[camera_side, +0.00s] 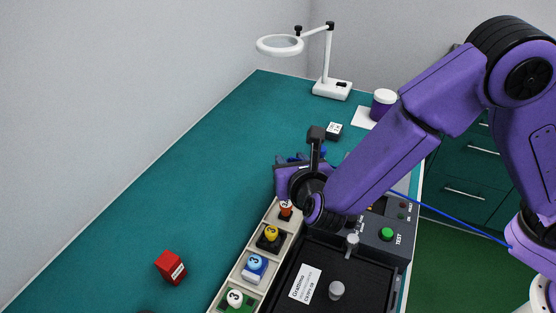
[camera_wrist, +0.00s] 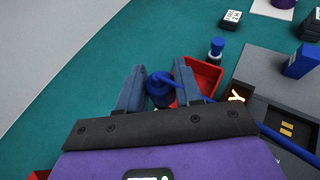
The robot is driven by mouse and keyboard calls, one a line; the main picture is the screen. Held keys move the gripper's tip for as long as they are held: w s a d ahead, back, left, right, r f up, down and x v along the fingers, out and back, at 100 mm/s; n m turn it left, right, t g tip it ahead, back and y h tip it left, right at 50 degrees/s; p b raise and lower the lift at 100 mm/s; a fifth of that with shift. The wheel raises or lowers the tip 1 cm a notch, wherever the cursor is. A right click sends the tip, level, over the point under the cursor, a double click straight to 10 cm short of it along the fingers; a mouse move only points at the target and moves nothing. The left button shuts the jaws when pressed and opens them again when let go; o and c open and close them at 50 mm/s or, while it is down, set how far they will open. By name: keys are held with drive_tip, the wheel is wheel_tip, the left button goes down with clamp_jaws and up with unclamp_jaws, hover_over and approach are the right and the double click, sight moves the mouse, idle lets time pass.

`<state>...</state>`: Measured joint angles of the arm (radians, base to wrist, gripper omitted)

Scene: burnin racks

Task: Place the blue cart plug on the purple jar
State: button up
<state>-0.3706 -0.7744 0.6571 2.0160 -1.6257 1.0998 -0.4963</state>
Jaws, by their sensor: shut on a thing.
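The blue cart plug (camera_wrist: 160,84) is between the two fingers of my gripper (camera_wrist: 158,74) in the wrist view, with a blue cable running off to the right. My gripper is shut on it; the lower part of the plug is partly hidden. In the side view my gripper (camera_side: 297,158) is low over the teal bench, behind the rack, and the plug cannot be made out clearly there. The purple jar (camera_side: 383,106) with a white top stands upright on a white sheet at the far right of the bench. Its edge shows at the top of the wrist view (camera_wrist: 284,3).
A red tray (camera_wrist: 207,74) and a blue-topped piece (camera_wrist: 217,47) are beside my gripper. A small labelled block (camera_side: 334,131) lies toward the jar. A magnifier lamp (camera_side: 331,88) stands at the back. A rack of coloured pieces (camera_side: 249,277) and a test unit (camera_side: 378,241) are in front.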

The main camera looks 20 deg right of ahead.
drive_tip(key=shift+s+d+r, duration=0.15)
drive_tip(key=shift+s+d, duration=0.1)
drive_tip(key=w+d+r+m+g+h, duration=0.1)
drive_tip(key=w+d+r, duration=0.1)
drive_tip(key=w+d, duration=0.35)
drive_tip(key=w+d+r+m+h, duration=0.1)
drive_tip(key=w+d+m+h, duration=0.1)
drive_tip(key=d, duration=0.6)
drive_tip(key=w+d+r+m+g+h, duration=0.1)
drive_tip(key=w+d+r, duration=0.1)
drive_tip(key=w+d, duration=0.35)
drive_tip(key=d+r+m+g+h, duration=0.1)
drive_tip(key=d+r+m+h, duration=0.1)
drive_tip(key=d, duration=0.9)
drive_tip(key=d+r+m+g+h, duration=0.1)
drive_tip(key=d+r, duration=0.2)
drive_tip(key=d, duration=0.9)
hover_over(386, 94)
wheel_tip(386, 94, down, 9)
drive_tip(key=shift+s+f, duration=0.1)
drive_tip(key=shift+f, duration=0.3)
drive_tip(key=shift+w+f, duration=0.15)
drive_tip(key=shift+f, duration=0.65)
drive_tip(key=shift+w+f, duration=0.1)
drive_tip(key=shift+f, duration=0.7)
drive_tip(key=shift+f, duration=0.15)
